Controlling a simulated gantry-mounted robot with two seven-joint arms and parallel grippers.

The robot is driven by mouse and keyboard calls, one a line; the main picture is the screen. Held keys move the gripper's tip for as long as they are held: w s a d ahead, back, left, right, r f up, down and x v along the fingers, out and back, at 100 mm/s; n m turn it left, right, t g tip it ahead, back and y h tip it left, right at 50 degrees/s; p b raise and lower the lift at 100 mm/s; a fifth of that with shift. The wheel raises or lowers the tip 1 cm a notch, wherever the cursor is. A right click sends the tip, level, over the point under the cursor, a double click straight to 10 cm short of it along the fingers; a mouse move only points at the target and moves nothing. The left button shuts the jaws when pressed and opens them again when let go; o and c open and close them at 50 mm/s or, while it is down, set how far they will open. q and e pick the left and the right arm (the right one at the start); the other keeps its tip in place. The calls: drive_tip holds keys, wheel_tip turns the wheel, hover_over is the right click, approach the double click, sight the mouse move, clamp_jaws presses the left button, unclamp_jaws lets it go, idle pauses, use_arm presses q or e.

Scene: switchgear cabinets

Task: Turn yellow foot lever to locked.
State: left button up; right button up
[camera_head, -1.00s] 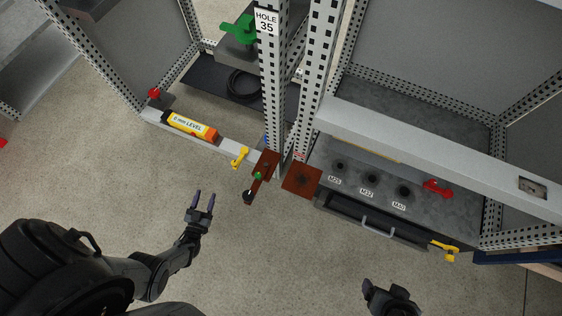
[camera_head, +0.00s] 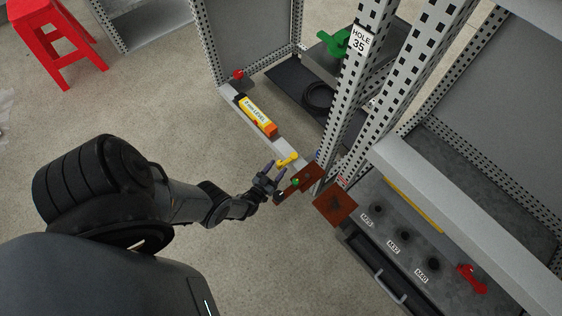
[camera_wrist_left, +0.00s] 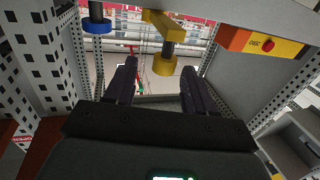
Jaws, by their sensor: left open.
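The yellow foot lever (camera_head: 287,160) sits at the inner end of the left cabinet's base rail, by the brown plates. My left gripper (camera_head: 275,170) is open and empty, right by the lever on its near side. In the left wrist view the yellow lever (camera_wrist_left: 165,62) is a bent arm on a round post with a wider yellow foot, just ahead of the open left gripper (camera_wrist_left: 158,78), nearer its right finger. I cannot tell whether a finger touches it. My right gripper is out of view.
A yellow-orange level (camera_head: 257,116) lies on the rail. A brown plate (camera_head: 307,178) with a green knob (camera_head: 295,182) is close beside my left gripper. In the wrist view a blue-footed post (camera_wrist_left: 97,27) stands left of the lever. A red stool (camera_head: 58,40) is far left; floor between is clear.

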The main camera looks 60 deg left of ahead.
sight(280, 163)
use_arm(q)
drive_tip(key=shift+w+a+b, duration=0.3)
drive_tip(key=shift+w+a, duration=0.8)
drive_tip(key=shift+w, duration=0.1)
drive_tip(key=shift+w+d, duration=0.2)
drive_tip(key=shift+w, duration=0.1)
drive_tip(key=shift+a, duration=0.1)
clamp_jaws()
